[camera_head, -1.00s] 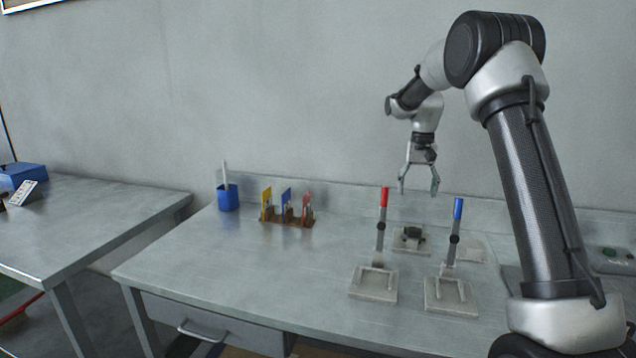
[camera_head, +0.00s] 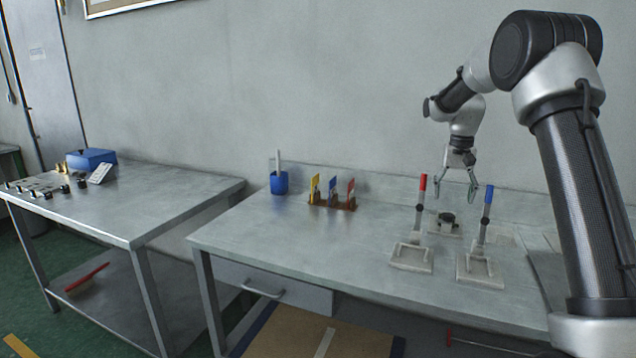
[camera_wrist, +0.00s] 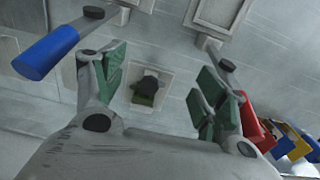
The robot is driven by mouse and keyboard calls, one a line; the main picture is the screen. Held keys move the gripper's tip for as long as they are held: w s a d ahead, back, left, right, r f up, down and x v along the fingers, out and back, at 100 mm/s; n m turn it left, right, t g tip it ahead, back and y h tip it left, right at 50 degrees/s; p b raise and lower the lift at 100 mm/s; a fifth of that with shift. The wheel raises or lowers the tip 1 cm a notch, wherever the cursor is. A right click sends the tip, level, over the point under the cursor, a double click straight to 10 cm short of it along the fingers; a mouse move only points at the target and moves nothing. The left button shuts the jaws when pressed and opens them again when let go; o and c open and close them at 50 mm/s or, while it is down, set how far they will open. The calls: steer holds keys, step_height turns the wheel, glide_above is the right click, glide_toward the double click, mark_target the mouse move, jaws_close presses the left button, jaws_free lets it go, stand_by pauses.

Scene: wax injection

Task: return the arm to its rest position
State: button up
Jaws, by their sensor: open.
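My gripper (camera_head: 458,188) is open and empty, held above the back of the right workbench (camera_head: 290,245). In the wrist view my gripper (camera_wrist: 160,95) has its green-padded fingers wide apart. A small dark part (camera_wrist: 148,88) on a pale square base shows between them, below. The same dark part (camera_head: 446,220) stands on the bench in the head view. My arm reaches in from the right, bent at the elbow.
A red-handled lever stand (camera_head: 421,200) and a blue-handled one (camera_head: 487,212) stand near my gripper. A rack with yellow, blue and red tags (camera_head: 332,203) and a blue cup (camera_head: 279,183) are further left. A second table (camera_head: 130,205) holds a blue box (camera_head: 91,159).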

steer(key=s+f+n, duration=0.2)
steer(key=s+f, duration=0.1)
steer(key=s, duration=0.4)
steer(key=s+a+r+n+t, duration=0.1)
steer(key=s+r, duration=0.3)
steer(key=s, duration=0.7)
steer(key=s+a+r+t, duration=0.1)
steer(key=s+r+t, duration=0.1)
steer(key=s, duration=1)
steer(key=s+a+r+n+t, duration=0.1)
steer(key=s+r, duration=0.4)
steer(key=s, duration=0.7)
steer(key=shift+r+n, duration=0.3)
steer(key=shift+c, duration=0.3)
